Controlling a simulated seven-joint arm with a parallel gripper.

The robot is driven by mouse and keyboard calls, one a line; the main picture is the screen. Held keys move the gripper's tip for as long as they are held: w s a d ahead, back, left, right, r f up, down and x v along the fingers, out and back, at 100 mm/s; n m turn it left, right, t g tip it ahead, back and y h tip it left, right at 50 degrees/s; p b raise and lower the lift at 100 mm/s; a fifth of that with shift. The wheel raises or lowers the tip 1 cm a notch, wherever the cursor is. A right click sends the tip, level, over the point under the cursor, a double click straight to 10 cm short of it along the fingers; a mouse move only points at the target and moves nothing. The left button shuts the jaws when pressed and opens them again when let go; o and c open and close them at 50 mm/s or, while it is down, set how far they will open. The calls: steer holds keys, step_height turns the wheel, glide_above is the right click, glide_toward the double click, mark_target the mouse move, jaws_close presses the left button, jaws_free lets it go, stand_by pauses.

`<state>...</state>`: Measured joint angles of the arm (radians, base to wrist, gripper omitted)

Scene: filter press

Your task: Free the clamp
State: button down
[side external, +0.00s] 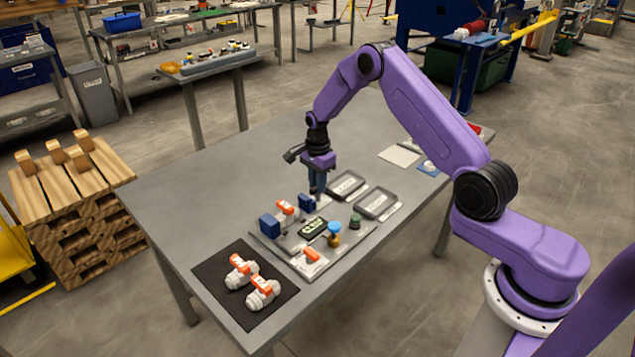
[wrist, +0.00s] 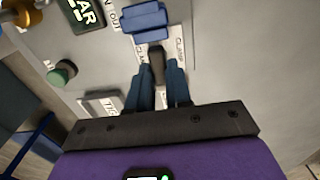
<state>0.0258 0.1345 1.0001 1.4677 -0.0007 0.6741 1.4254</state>
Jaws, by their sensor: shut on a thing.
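My gripper (side external: 317,190) points down at the far edge of the grey panel (side external: 283,256). In the wrist view its two blue fingers (wrist: 158,84) are shut on a dark upright clamp handle (wrist: 156,62). Labels reading CLAMP lie on both sides of the handle. A blue block (wrist: 145,19) sits just beyond the handle; it also shows in the side view (side external: 306,203). A second blue block (side external: 269,225) stands at the panel's other end. A white valve with an orange handle (side external: 286,209) lies between the blocks. The fingers hide part of the clamp handle.
A black sign (side external: 313,228), a blue-topped brass valve (side external: 334,230) and a green knob (side external: 355,222) stand on the panel. A black mat (side external: 226,300) holds two orange-handled valves.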

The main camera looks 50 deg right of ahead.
steer(key=c, duration=1)
jaws_free()
steer(key=shift+c, duration=0.2)
step_height(320, 180, up, 18)
steer(key=shift+f, duration=0.25)
